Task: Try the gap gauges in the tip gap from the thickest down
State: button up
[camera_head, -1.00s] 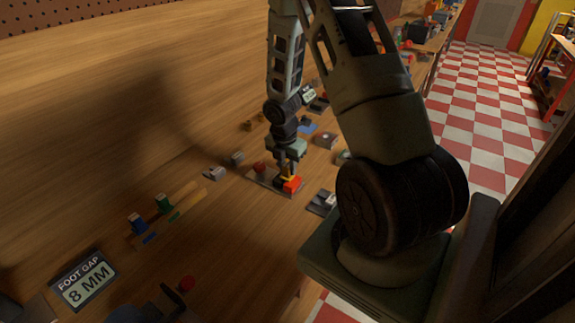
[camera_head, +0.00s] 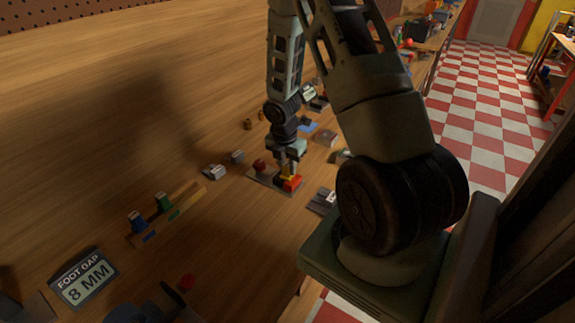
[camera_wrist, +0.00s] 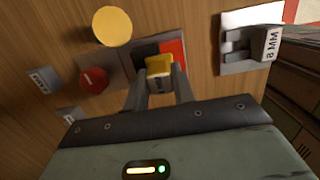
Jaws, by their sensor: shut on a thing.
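My gripper (camera_wrist: 160,90) is shut on a yellow gauge block (camera_wrist: 159,67) in the wrist view. The yellow block is over or between a red block (camera_wrist: 174,49) and a dark block (camera_wrist: 145,50) on a grey plate (camera_wrist: 116,66); I cannot tell how deep it sits. In the head view my gripper (camera_head: 288,169) is at the same plate (camera_head: 262,178), with the red block (camera_head: 293,184) beside it. A blue gauge (camera_head: 136,221) and a green gauge (camera_head: 162,201) stand in a wooden rack (camera_head: 185,205) at the left.
A red knob (camera_wrist: 94,80) is on the plate's left, near a yellow disc (camera_wrist: 112,26). A grey fixture (camera_wrist: 232,48) with an 8 MM tag stands at the right. A FOOT GAP 8 MM sign (camera_head: 84,277) is at the front left. Several small parts lie behind the plate.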

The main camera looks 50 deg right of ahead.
jog(key=shift+r+p, duration=3.5)
jog(key=shift+r, duration=0.05)
